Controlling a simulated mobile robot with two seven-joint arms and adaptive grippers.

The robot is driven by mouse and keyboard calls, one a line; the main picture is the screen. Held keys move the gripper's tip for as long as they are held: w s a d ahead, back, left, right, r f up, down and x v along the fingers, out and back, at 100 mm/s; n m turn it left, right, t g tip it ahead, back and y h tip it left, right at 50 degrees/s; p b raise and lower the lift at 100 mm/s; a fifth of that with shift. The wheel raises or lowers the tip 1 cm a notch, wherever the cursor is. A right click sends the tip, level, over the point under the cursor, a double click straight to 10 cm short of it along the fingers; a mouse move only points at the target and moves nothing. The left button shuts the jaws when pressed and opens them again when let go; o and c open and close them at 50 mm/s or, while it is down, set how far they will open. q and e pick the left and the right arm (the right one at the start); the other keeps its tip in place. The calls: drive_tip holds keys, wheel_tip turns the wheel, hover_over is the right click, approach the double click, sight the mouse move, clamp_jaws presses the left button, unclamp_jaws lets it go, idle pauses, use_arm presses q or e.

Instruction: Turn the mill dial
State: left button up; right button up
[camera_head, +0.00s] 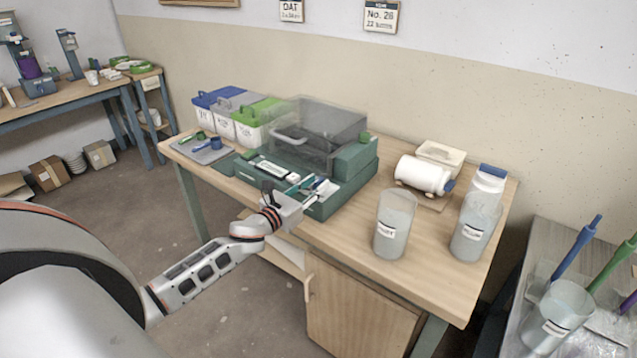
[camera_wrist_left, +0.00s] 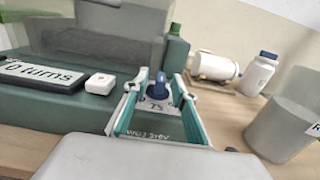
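The mill (camera_head: 350,185) is a dark green machine with a clear lid (camera_head: 300,135), standing on the wooden table. Its dial is a small blue knob (camera_wrist_left: 159,84) on the green front panel, with white markings below it in the left wrist view. My left gripper (camera_head: 321,186) is at the mill's front right; it also shows in the left wrist view (camera_wrist_left: 157,88). Its two fingers are apart, with the knob showing between them. I cannot tell whether either finger touches the knob. In the head view the gripper hides the dial. My right gripper is not in view.
A white button (camera_wrist_left: 100,83) and a display reading "turns" (camera_wrist_left: 42,75) lie left of the dial. A white jar (camera_head: 423,174) lies on a stand to the right. Clear buckets (camera_head: 393,225) stand near the table's right side. Lidded bins (camera_head: 250,120) stand behind left.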

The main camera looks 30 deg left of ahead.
use_arm(q)
drive_tip(key=shift+w+d, duration=0.1)
drive_tip(key=shift+w, duration=0.75)
clamp_jaws()
